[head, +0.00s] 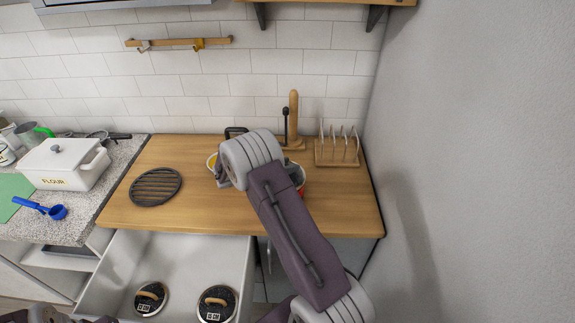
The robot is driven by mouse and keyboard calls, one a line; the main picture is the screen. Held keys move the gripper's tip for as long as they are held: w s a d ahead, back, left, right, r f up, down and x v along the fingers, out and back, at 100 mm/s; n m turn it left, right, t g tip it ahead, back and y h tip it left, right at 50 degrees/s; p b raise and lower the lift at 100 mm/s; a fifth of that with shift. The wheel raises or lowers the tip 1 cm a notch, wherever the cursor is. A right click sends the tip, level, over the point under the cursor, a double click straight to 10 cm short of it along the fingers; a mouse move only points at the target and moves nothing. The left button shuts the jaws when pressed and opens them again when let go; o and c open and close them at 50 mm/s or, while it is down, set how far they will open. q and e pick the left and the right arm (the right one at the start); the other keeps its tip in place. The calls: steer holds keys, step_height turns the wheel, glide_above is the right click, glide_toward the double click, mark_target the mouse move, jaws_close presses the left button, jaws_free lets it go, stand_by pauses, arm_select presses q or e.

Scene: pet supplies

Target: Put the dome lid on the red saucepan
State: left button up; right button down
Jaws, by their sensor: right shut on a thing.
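The red saucepan (300,181) stands on the wooden worktop. Only its right side, with a pale rim and red wall, shows past my right wrist. My right gripper (223,177) is over the worktop at the saucepan's left, pointing down and away from me. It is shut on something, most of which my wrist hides. The dome lid cannot be made out clearly. My left gripper is out of view; only a bit of my left arm shows at the bottom left.
A small pale bowl with yellow (212,161) and a black handle (235,132) show beside my wrist. A black trivet (155,187) lies left. A toast rack (338,147) and a wooden holder (293,122) stand behind. An open drawer (185,262) holds two dark round items. A wall bounds the right.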

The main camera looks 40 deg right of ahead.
steer(key=shift+f+b, duration=0.35)
steer(key=shift+f, duration=0.15)
stand_by(0.9)
steer(key=c, duration=0.8)
jaws_free()
steer(key=shift+c, duration=0.2)
steer(key=b+v, duration=0.1)
steer(key=v, duration=0.8)
steer(key=shift+a, duration=0.1)
